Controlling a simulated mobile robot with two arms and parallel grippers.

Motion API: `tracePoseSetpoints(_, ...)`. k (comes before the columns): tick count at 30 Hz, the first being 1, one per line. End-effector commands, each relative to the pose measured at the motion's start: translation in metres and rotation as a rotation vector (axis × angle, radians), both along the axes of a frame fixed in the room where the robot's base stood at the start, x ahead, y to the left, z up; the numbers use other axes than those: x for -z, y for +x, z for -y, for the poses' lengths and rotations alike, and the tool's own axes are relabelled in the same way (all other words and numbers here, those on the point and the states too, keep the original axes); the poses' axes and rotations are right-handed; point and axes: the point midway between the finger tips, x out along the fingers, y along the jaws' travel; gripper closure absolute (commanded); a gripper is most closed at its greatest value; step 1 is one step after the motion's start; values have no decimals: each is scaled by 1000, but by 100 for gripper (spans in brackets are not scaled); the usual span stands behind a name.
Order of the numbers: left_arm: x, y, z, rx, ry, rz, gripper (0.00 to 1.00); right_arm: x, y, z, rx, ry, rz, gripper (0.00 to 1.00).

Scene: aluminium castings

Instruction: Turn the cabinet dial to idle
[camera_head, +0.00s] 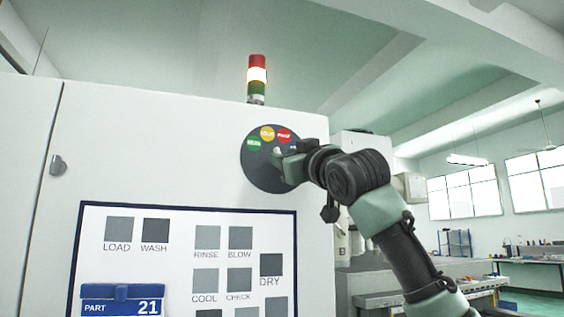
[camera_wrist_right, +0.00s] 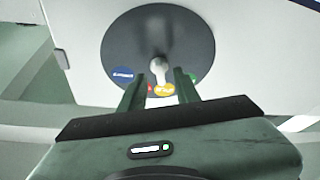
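The cabinet dial (camera_head: 258,172) is a dark round disc on the white cabinet front. In the head view it carries green, yellow and red labels, with a sliver of blue beside my gripper. My right gripper (camera_head: 281,158) is at the dial and covers its right part. In the right wrist view the dial (camera_wrist_right: 190,38) has a pale knob (camera_wrist_right: 159,68) at its middle. The open fingers of my right gripper (camera_wrist_right: 158,75) point at the knob, one to each side, with visible gaps. Contact is not visible. The label words are too small to read surely. My left gripper is out of view.
A signal tower (camera_head: 257,78) with its middle section lit stands above the dial. A framed board (camera_head: 181,253) with grey squares and a blue part tag (camera_head: 121,299) is below left. A handle (camera_head: 58,165) sits at far left. Workbenches (camera_head: 535,262) are at far right.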

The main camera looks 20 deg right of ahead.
Motion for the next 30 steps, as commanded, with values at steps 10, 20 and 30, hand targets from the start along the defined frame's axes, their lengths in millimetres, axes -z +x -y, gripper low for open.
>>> tracePoseSetpoints(10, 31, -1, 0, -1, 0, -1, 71, 20, -46, 9, 0, 2, 3, 68)
tracePoseSetpoints(20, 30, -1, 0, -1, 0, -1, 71, 19, -49, 9, 1, 2, 2, 68)
tracePoseSetpoints(30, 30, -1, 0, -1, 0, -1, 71, 19, -49, 9, 1, 2, 2, 68)
